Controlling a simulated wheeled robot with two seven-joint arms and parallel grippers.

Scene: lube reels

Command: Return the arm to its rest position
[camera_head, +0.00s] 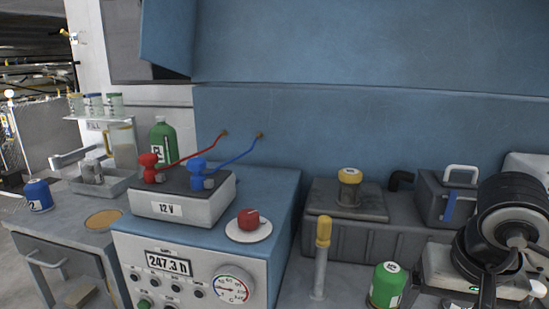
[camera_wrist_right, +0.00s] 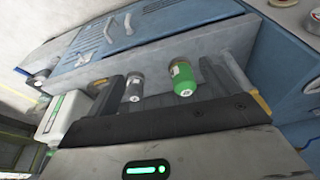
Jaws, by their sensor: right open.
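My right arm (camera_head: 512,215), black and white, shows at the right edge of the head view, in front of the grey bench and to the right of a green can (camera_head: 387,284). Its fingertips cannot be made out there. In the wrist view my right gripper (camera_wrist_right: 160,73) is open, with its dark fingers spread apart and nothing held between them. A green can (camera_wrist_right: 183,80) and a grey can (camera_wrist_right: 135,88) show beyond the palm, in the gap between the fingers. My left gripper is not in view.
A blue console (camera_head: 270,190) bears a 12 V box (camera_head: 175,205) with red and blue clamps, and a red knob (camera_head: 249,219). A yellow-topped post (camera_head: 322,245), a grey case (camera_head: 350,205) and a dark battery-like box (camera_head: 440,195) stand near the arm. A blue can (camera_head: 38,195) is far left.

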